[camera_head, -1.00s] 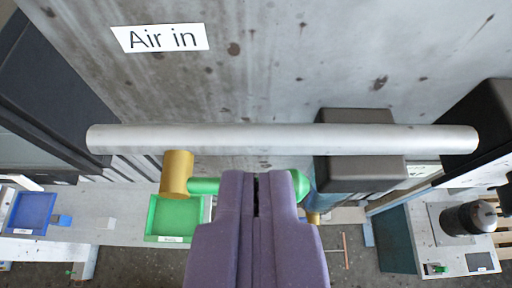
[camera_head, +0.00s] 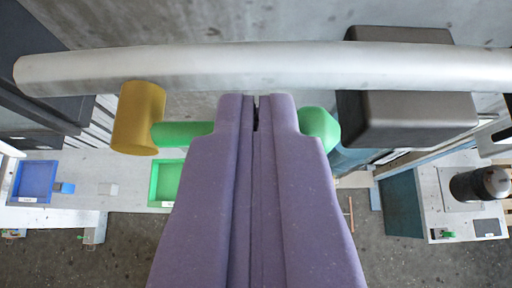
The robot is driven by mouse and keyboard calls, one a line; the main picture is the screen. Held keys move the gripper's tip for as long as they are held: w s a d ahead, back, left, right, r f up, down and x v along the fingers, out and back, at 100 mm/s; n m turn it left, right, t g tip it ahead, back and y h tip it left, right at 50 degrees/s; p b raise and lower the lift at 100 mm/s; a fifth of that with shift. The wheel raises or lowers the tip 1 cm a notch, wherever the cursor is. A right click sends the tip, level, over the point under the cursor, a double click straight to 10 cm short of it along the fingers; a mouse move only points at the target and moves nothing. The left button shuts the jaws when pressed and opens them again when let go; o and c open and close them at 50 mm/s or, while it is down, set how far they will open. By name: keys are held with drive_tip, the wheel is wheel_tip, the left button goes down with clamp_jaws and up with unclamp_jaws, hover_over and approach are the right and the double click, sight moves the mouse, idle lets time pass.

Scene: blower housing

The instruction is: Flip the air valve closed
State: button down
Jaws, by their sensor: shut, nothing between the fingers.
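The air valve has a green handle (camera_head: 182,134) that lies roughly level across the picture, left to right, under the grey pipe (camera_head: 270,68). A brass-coloured cylinder (camera_head: 138,118) is at the handle's left end, just below the pipe. The handle's rounded green right end (camera_head: 319,130) shows to the right of my gripper. My gripper (camera_head: 257,100) is purple, shut and empty. Its fingertips are in front of the middle of the handle and hide that part. I cannot tell whether they touch it.
A dark box (camera_head: 415,118) sits at the pipe on the right. Below are a green tray (camera_head: 166,186), a blue tray (camera_head: 35,180) and a bench (camera_head: 440,205) with a dark round container (camera_head: 480,185). Grey floor shows between them.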

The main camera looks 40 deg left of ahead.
drive_tip(key=shift+d+f+b, duration=0.1)
drive_tip(key=shift+f+b, duration=0.15)
drive_tip(key=shift+b, duration=0.1)
wheel_tip(320, 180, down, 8)
drive_tip(key=s+a+m+g+y+b, duration=0.1)
drive_tip(key=a+m+g+y+b, duration=0.1)
drive_tip(key=m+y+b, duration=0.7)
drive_tip(key=m+b, duration=0.1)
drive_tip(key=b, duration=0.7)
drive_tip(key=shift+s+g+y, duration=0.15)
drive_tip(key=shift+g+y, duration=0.15)
drive_tip(key=shift+y, duration=0.1)
drive_tip(key=shift+b, duration=0.35)
drive_tip(key=shift+r, duration=0.1)
